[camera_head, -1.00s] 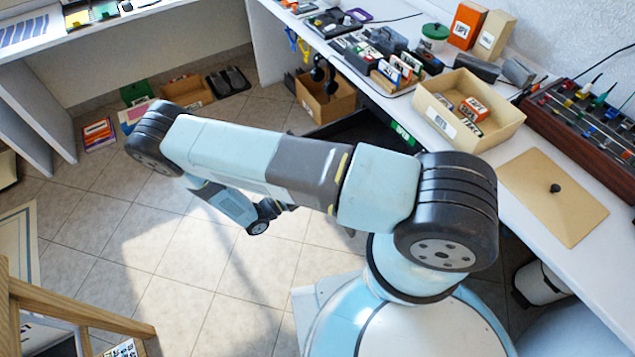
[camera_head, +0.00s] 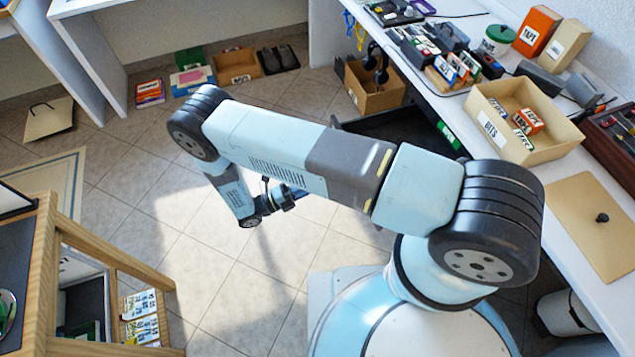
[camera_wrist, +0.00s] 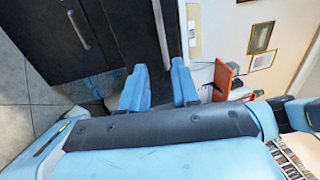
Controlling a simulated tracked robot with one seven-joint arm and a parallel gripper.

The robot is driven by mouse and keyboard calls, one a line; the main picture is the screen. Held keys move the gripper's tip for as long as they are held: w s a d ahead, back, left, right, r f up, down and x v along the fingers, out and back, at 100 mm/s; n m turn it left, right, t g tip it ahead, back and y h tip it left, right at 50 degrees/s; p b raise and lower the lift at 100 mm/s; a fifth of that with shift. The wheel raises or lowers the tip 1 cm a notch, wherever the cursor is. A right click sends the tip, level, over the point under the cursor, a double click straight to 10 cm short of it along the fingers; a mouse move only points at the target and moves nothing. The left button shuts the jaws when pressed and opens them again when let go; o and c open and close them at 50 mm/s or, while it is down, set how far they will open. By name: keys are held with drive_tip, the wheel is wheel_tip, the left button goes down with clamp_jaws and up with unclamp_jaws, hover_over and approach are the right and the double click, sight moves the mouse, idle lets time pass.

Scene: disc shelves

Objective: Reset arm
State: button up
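My arm reaches across the middle of the head view, bent at the elbow, above the tiled floor. Its forearm hangs down at the left of the upper arm. The gripper is open and nothing is between the fingers. Beyond the fingers are dark cabinet doors (camera_wrist: 115,35) with metal handles.
A white counter (camera_head: 560,215) on the right carries a cream box (camera_head: 485,120) and an orange box (camera_head: 537,30). A cardboard box (camera_head: 372,97) stands on the floor beneath it. A wooden-framed shelf (camera_head: 55,235) stands at lower left. The floor (camera_head: 215,285) between is clear.

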drive_tip(key=shift+s+a, duration=0.1)
drive_tip(key=shift+a, duration=0.2)
idle(0.4)
